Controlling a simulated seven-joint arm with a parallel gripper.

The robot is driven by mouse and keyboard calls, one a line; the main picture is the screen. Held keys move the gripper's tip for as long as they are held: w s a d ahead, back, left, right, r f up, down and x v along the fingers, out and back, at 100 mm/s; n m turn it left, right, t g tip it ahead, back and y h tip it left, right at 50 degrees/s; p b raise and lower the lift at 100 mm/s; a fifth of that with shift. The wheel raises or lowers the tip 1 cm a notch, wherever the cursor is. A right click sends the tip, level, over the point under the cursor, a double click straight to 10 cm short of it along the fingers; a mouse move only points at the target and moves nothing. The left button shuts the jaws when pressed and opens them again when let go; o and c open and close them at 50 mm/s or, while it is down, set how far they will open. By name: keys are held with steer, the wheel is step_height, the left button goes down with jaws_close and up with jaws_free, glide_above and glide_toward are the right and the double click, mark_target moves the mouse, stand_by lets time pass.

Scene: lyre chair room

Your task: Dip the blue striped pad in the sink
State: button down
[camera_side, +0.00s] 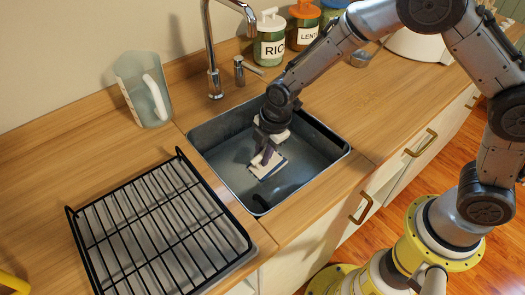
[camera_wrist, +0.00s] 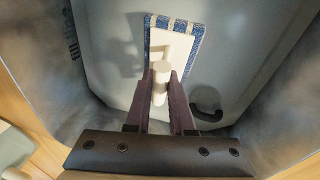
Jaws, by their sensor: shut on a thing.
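The pad (camera_side: 267,164) is white with a blue striped edge and lies low inside the sink basin in the side view. In the wrist view the pad (camera_wrist: 196,42) shows its blue and white striped border around a white top with a pale handle (camera_wrist: 160,69). My gripper (camera_side: 264,153) points down into the sink; its two dark fingers (camera_wrist: 161,84) are shut on the handle. The sink (camera_side: 213,167) is a grey rectangular basin set in the wooden counter. I cannot tell whether the pad touches the bottom or whether there is water.
A black wire rack (camera_side: 158,225) stands on the counter left of the sink. A clear jug (camera_side: 144,92) stands behind it. The tap (camera_side: 213,75) rises behind the basin. Labelled jars (camera_side: 270,45) stand at the back. A dark curved shape (camera_wrist: 207,104) shows in the basin.

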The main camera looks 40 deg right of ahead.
steer(key=shift+w, duration=0.15)
steer(key=shift+w, duration=0.4)
steer(key=shift+s, duration=0.1)
steer(key=shift+s, duration=0.45)
steer(key=w+v, duration=0.1)
steer(key=v, duration=0.6)
steer(key=w+a+v, duration=0.1)
steer(key=v, duration=0.6)
steer(key=shift+w+a+r, duration=0.2)
steer(key=shift+a+r, duration=0.05)
steer(key=shift+r, duration=0.45)
stand_by(1.1)
stand_by(2.2)
